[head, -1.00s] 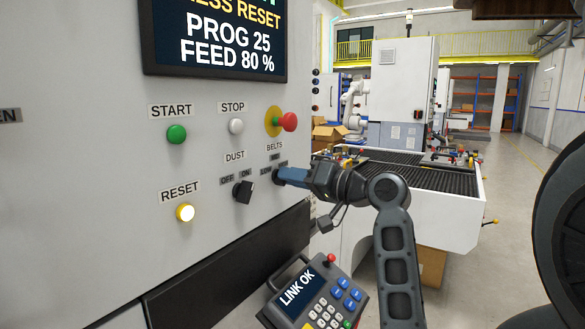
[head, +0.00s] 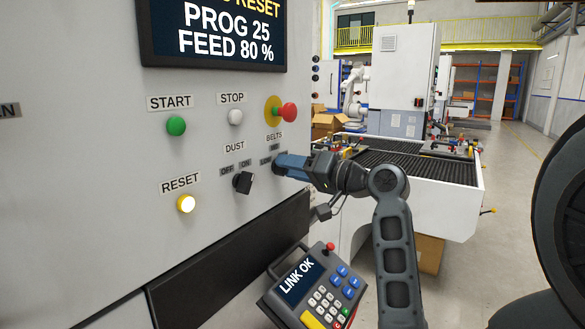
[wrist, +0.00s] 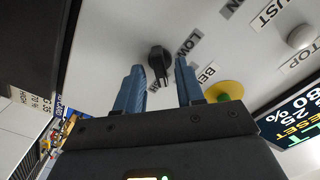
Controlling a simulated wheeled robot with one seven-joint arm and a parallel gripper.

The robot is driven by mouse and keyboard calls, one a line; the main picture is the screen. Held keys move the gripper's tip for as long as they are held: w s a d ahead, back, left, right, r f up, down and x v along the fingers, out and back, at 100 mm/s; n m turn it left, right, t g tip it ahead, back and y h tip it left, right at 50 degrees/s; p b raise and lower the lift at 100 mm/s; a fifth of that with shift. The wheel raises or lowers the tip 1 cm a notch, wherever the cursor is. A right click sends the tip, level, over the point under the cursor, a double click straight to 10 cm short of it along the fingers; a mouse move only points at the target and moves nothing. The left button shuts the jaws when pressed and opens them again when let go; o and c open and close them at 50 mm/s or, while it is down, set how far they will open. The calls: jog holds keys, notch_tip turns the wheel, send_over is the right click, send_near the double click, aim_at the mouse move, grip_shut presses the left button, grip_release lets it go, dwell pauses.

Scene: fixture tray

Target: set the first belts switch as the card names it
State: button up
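The belts switch is a black knob (wrist: 160,62) under the BELTS label (head: 274,135). In the wrist view its grip bar points toward my gripper, and a LOW label (wrist: 188,45) is beside it. In the head view the knob is hidden behind my fingers. My gripper (head: 281,164) is at the panel, its two blue fingers open. In the wrist view one finger is on each side of the knob, with gaps visible. A white sheet (wrist: 30,90) at the wrist view's left edge carries partly cut text, including 35, 70 % and HIGH; I cannot tell whether it is the card.
The black dust knob (head: 243,183) is close left of my gripper. The red emergency button (head: 289,111) is just above. A keypad pendant (head: 318,290) reading LINK OK is below. The lit RESET button (head: 186,204) is farther left. The screen (head: 215,35) shows PROG 25, FEED 80 %.

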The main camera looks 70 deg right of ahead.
jog(key=b+v, duration=0.1)
jog(key=v, duration=0.6)
jog(key=shift+s+b, duration=0.4)
jog(key=shift+a, duration=0.1)
jog(key=w+a+f+m+g+h, duration=0.1)
jog(key=w+a+f, duration=0.25)
jog(key=f, duration=0.35)
jog(key=w+a+f+m+g, duration=0.1)
jog(key=w+a+f, duration=0.2)
jog(key=a+f, duration=0.3)
jog(key=s+a+f+n+g, duration=0.1)
jog(key=s+a+f+n, duration=0.1)
jog(key=a+f, duration=0.8)
jog(key=s+a+n+y, duration=0.5)
jog(key=s+a+n, duration=0.6)
jog(key=s+a, duration=0.7)
jog(key=shift+s+a+f+n, duration=0.2)
jog(key=shift+s+f+n, duration=0.1)
jog(key=shift+n, duration=0.1)
